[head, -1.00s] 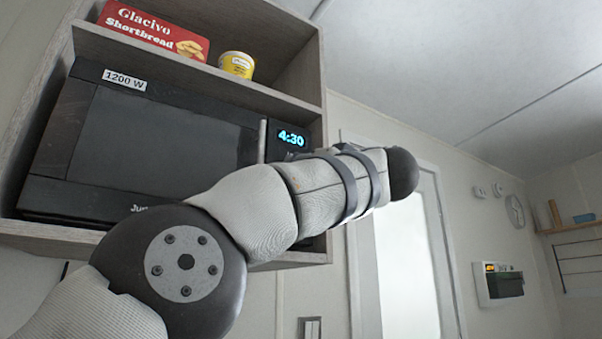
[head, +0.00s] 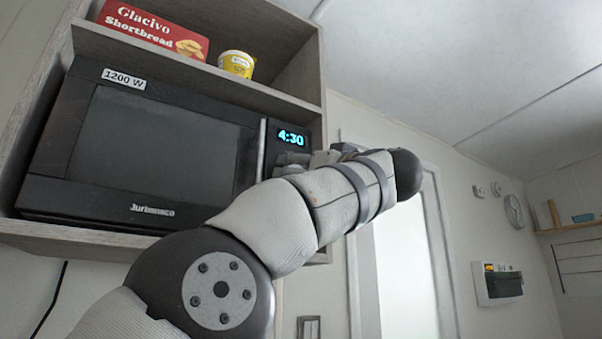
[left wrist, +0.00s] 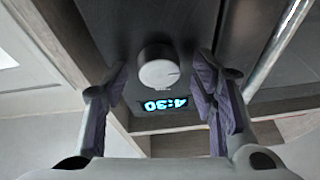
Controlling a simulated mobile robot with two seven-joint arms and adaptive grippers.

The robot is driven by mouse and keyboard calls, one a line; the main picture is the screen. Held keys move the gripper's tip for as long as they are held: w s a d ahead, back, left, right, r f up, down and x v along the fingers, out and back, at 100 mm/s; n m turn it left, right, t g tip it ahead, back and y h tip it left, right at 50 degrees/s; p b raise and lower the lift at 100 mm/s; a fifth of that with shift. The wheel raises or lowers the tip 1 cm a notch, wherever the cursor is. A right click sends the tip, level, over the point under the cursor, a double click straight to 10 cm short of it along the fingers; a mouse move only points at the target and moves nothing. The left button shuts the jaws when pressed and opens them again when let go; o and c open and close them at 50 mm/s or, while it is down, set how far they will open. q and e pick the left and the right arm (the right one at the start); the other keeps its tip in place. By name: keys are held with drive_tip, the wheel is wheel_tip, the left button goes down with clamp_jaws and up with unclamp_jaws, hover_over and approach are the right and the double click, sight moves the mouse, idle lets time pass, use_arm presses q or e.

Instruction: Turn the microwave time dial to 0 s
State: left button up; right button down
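The black microwave (head: 150,145) sits in a wooden wall shelf in the head view, with its door shut. The round grey dial (left wrist: 159,68) shows in the left wrist view, above the upside-down display (left wrist: 166,104) in that picture. My left gripper (left wrist: 160,85) is open, its two dark-padded fingers on either side of the dial with gaps to it. In the head view my left arm covers the dial and the microwave's lower right part. My right gripper is not in view.
A red shortbread box (head: 152,32) and a yellow tub (head: 236,64) stand on the shelf above the microwave. A silver door handle (left wrist: 278,48) runs beside the gripper. A bright door (head: 405,265) is to the right.

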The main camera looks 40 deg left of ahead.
use_arm(q)
drive_tip(key=v, duration=1.2)
drive_tip(key=shift+f, duration=0.15)
drive_tip(key=shift+c, duration=0.2)
